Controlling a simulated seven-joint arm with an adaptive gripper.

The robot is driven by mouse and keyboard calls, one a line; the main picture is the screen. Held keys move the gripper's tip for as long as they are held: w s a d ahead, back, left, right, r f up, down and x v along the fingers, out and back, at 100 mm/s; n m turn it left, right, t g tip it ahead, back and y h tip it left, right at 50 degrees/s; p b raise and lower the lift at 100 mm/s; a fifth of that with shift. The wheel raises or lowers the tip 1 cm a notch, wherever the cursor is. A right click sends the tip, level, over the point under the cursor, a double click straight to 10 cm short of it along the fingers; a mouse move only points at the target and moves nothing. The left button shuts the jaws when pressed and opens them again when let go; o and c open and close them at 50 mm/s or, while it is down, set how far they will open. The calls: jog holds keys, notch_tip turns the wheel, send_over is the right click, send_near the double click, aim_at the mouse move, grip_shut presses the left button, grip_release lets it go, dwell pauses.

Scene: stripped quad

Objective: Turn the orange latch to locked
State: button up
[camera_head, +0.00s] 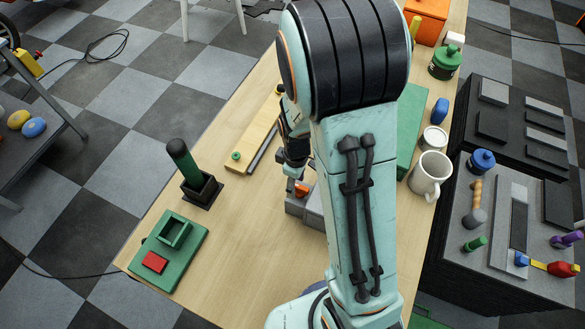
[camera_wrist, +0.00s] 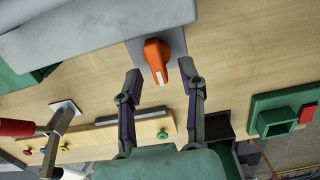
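The orange latch (camera_wrist: 157,55) shows in the wrist view as a short handle with a pale stripe at its end, on a grey mount (camera_wrist: 178,42). A small part of the latch (camera_head: 302,188) also shows in the head view, beside my arm on the grey block (camera_head: 296,206). My gripper (camera_wrist: 159,75) is open and empty in the wrist view. Its two fingertips are on either side of the latch's striped end, with a visible gap on each side. In the head view my arm hides much of the block, and my gripper (camera_head: 293,168) is partly hidden.
A green-handled tool stands in a black holder (camera_head: 203,190) to the left. Nearby is a green fixture (camera_head: 168,250) with a red block. A wooden board (camera_head: 252,130) lies behind. A white mug (camera_head: 430,175) stands right of my arm. The left-middle tabletop is clear.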

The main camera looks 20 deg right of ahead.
jog(key=shift+f, duration=0.1)
grip_shut()
dwell(0.3)
jog(key=m, duration=0.5)
jog(key=shift+w+d+m, duration=0.2)
jog(key=shift+m, duration=0.1)
jog(key=m, duration=0.6)
jog(key=shift+d, duration=0.3)
jog(key=shift+m, duration=0.3)
grip_release()
